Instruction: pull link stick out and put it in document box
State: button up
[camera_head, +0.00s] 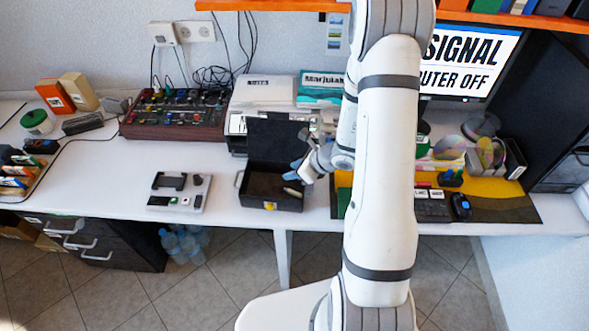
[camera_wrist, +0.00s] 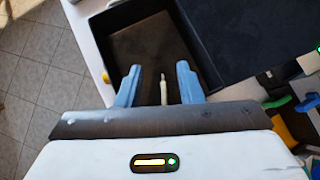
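The black document box (camera_head: 252,200) stands open on the white desk, its lid raised at the back. Its dark inside fills the top of the wrist view (camera_wrist: 138,42). My gripper (camera_head: 293,171) is over the right part of the box. In the wrist view, its two blue fingers (camera_wrist: 158,70) are apart. A small pale stick (camera_wrist: 163,90), likely the link stick, lies between them with a gap on each side. The pale stick also shows in the head view (camera_head: 293,192), at the right side of the box. Whether it rests on the box floor or rim is unclear.
A grey device (camera_head: 180,192) lies left of the box. A printer (camera_head: 262,92) stands behind it. Right of it are a yellow and dark mat (camera_head: 500,205), a keyboard (camera_head: 432,208), a mouse (camera_head: 460,206) and discs (camera_head: 448,147). My arm hides part of the desk.

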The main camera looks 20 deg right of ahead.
jog(key=v, duration=0.7)
jog(key=shift+s+d+r, duration=0.2)
jog(key=shift+s+r, duration=0.05)
jog(key=shift+r, duration=0.05)
dwell(0.6)
